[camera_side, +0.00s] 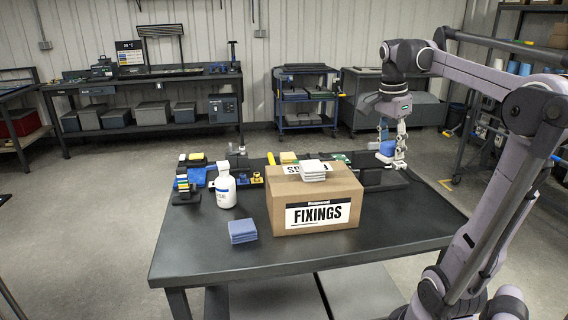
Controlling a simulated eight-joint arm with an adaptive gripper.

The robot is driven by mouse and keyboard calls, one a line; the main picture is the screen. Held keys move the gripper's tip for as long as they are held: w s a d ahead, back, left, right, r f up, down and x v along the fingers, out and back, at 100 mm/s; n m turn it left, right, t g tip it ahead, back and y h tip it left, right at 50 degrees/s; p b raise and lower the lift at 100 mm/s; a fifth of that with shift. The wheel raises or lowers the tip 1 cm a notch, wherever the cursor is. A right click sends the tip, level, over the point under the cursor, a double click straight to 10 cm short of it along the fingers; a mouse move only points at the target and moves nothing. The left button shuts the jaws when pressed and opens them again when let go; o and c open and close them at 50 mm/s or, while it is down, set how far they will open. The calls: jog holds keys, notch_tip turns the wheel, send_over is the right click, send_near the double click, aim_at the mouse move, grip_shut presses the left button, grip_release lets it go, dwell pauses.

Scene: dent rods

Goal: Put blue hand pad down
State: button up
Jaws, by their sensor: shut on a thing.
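My gripper (393,152) is at the right back of the dark table, pointing down. It is shut on a blue hand pad (387,147), which sits between its fingers. The pad is close above the dark items at the table's back right. I cannot tell whether it touches anything below.
A cardboard box marked FIXINGS (314,200) stands mid-table with white pads (313,167) on top. A white bottle (226,188) and a stack of blue cloths (242,231) are to its left. Small tools and blocks (186,185) crowd the back left.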

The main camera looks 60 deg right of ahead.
notch_tip(320, 180, up, 2)
jog(key=shift+w+r, duration=0.1)
jog(key=w+a+r+n+t, duration=0.1)
jog(key=w+a+n, duration=0.15)
jog(key=w, duration=0.45)
jog(key=w+a+n, duration=0.1)
jog(key=w+n, duration=0.2)
jog(key=w, duration=0.5)
jog(key=n+t, duration=0.1)
jog(key=n, duration=0.9)
send_over(192, 230)
notch_tip(192, 230, down, 19)
jog(key=shift+s+a+f, duration=0.1)
jog(key=shift+s, duration=0.05)
jog(key=shift+f, duration=2.05)
jog(key=shift+f, duration=0.2)
